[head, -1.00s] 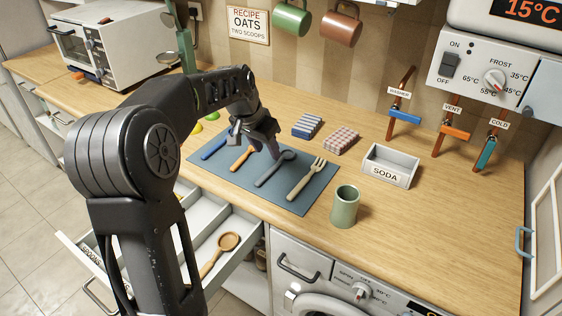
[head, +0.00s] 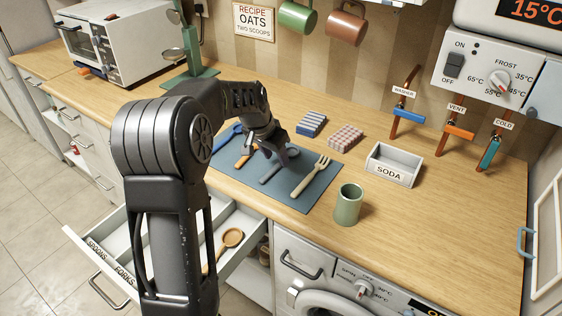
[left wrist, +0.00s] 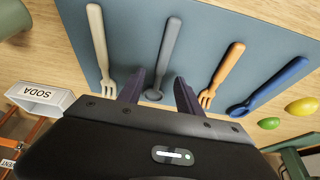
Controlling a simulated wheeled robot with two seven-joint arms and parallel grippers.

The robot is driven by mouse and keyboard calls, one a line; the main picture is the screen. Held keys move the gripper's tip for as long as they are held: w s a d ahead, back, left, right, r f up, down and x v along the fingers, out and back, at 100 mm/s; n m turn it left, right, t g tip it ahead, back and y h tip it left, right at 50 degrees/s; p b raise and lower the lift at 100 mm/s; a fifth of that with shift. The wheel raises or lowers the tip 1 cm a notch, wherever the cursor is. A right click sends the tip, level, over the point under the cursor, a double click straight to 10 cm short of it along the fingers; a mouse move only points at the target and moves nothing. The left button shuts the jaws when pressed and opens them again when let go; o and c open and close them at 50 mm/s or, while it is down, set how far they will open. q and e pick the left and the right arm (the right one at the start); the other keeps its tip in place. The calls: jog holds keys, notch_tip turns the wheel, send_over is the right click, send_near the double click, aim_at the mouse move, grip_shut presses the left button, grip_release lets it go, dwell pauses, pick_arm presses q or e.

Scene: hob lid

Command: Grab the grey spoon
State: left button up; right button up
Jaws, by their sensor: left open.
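The grey spoon (head: 270,174) lies on a blue-grey mat (head: 300,203) on the worktop, between a beige fork (head: 309,179) and an orange fork (head: 243,160). My left gripper (head: 273,155) is over the mat at the spoon's bowl end and partly covers it in the head view. In the left wrist view the grey spoon (left wrist: 164,58) runs toward my open left gripper (left wrist: 158,92). The spoon's bowl shows between the two fingers, which are apart and hold nothing. A blue spoon (left wrist: 271,85) lies beyond the orange fork. My right gripper is not in view.
A green cup (head: 348,205) stands right of the mat. Folded cloths (head: 346,138) and a white SODA box (head: 392,165) are behind. An open drawer (head: 256,241) with a wooden spoon (head: 230,238) is below the front edge. The worktop's right part is clear.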

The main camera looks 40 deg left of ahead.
aim_at(279, 164)
pick_arm(q)
jog(key=shift+x, duration=1.3)
jog(key=shift+f, duration=0.1)
grip_shut()
